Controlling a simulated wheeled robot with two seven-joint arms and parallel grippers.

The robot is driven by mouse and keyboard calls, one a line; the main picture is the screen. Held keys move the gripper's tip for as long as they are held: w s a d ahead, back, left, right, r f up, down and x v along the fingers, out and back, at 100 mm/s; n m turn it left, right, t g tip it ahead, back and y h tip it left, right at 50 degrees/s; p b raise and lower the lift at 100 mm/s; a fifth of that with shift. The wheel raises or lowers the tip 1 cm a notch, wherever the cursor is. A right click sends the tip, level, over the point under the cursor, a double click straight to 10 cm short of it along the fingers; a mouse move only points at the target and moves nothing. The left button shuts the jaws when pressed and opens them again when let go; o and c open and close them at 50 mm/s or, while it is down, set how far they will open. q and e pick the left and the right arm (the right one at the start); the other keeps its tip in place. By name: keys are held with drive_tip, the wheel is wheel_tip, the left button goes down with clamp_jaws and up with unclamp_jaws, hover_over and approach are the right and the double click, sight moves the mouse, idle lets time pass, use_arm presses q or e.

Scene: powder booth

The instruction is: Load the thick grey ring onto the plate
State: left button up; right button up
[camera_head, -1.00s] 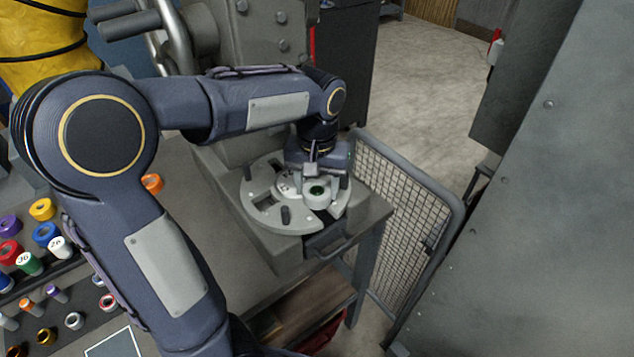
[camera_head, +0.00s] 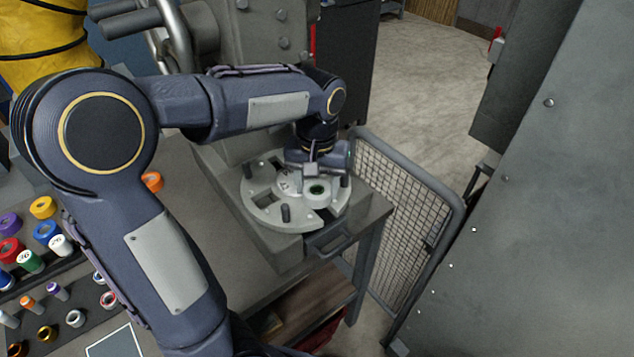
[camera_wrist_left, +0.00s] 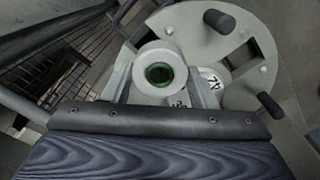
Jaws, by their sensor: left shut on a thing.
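The thick grey ring (camera_head: 316,201) is pale, with a green-lined hole. It also shows in the wrist view (camera_wrist_left: 160,94). My left gripper (camera_head: 317,187) is shut on it, with one finger on each side in the wrist view (camera_wrist_left: 160,80). The plate (camera_head: 270,215) is a round grey disc with upright dark pegs, square cut-outs and a notch at its front right. The ring is over the plate's right part. Whether it touches the plate is unclear. The gripper hides the plate's back right. My right gripper is not in view.
The plate is on a machine base on a grey bench (camera_head: 215,240). Several coloured spools and rings stand on a dark rack (camera_head: 75,275) at the left. An orange ring (camera_head: 152,182) lies near my arm. A mesh guard (camera_head: 405,215) stands right of the bench, with a large grey panel beyond.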

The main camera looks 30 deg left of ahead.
use_arm(q)
drive_tip(key=shift+f+b, duration=0.45)
drive_tip(key=shift+f, duration=0.25)
drive_tip(key=o, duration=1.2)
wheel_tip(320, 180, up, 8)
drive_tip(key=shift+f, duration=0.1)
drive_tip(key=s+d+f+t+h, duration=0.1)
drive_tip(key=s+f+t, duration=0.1)
drive_tip(key=s, duration=0.3)
drive_tip(key=s+d+f+m+t+h, duration=0.1)
drive_tip(key=s+f, duration=0.2)
drive_tip(key=s, duration=0.3)
drive_tip(key=s+d+f+m+t+h, duration=0.1)
drive_tip(key=s+d+f+t, duration=0.1)
drive_tip(key=s, duration=0.4)
drive_tip(key=shift+f+t+h, duration=0.15)
drive_tip(key=shift+t+h, duration=0.15)
drive_tip(key=shift+h, duration=0.1)
